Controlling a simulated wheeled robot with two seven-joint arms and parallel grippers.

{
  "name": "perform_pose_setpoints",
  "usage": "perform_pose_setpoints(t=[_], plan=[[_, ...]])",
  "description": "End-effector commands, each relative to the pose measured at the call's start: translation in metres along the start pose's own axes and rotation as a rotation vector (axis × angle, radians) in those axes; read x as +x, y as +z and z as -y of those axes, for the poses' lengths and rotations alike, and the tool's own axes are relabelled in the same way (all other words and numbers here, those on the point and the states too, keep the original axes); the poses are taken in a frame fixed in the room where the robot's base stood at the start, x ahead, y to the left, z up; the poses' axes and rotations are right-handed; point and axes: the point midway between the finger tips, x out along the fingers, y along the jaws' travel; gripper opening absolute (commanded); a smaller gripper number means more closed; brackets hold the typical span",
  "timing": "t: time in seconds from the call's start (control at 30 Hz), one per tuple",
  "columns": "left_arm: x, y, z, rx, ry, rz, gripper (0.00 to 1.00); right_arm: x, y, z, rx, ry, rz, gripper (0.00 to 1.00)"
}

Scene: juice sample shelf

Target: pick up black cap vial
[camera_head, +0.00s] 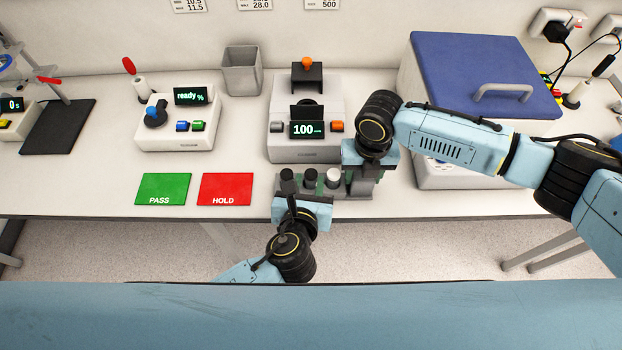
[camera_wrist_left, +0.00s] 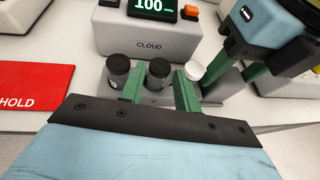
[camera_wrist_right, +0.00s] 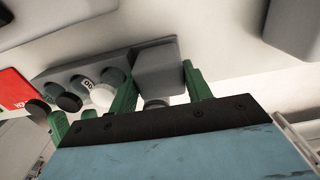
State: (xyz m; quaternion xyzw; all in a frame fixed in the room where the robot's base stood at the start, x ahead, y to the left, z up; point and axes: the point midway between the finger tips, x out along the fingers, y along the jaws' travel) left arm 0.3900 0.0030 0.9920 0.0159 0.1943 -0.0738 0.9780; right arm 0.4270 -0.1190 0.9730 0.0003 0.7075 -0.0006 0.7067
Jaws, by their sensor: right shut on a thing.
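A grey rack (camera_wrist_left: 212,92) stands at the bench's front edge, before the meter. In the left wrist view it holds a left black cap vial (camera_wrist_left: 118,68), a middle black cap vial (camera_wrist_left: 158,70) and a white cap vial (camera_wrist_left: 193,71). My left gripper (camera_head: 298,192) is open, its green fingers on either side of the middle black cap vial. I cannot tell whether they touch it. My right gripper (camera_head: 361,180) is shut on the grey block (camera_wrist_right: 160,70) at the rack's right end. The vials' lower parts are hidden in the rack.
The meter (camera_head: 300,150), reading 100, stands right behind the rack. A green PASS mat (camera_head: 163,188) and a red HOLD mat (camera_head: 225,188) lie to the left. A blue-lidded box (camera_head: 480,75) stands behind my right arm. A grey bin (camera_head: 241,70) is at the back.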

Motion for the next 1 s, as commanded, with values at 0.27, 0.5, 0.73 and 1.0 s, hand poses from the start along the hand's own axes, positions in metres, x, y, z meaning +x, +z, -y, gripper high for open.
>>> perform_pose_setpoints(t=[0.27,0.5,0.73,1.0], plan=[[0.022,-0.001,0.000,-0.001,0.001,0.000,0.32,0.000,0.001,0.000,0.000,0.001,0.001,0.17],[0.052,-0.004,0.000,-0.002,0.001,-0.001,0.32,0.000,0.000,0.000,0.000,0.001,0.001,0.17],[0.060,-0.004,0.000,-0.002,0.000,-0.001,0.32,0.000,0.001,0.000,0.001,0.001,0.001,0.17],[0.059,-0.004,0.000,-0.002,0.000,-0.001,0.12,0.000,0.001,0.000,0.001,0.001,0.001,0.17]])
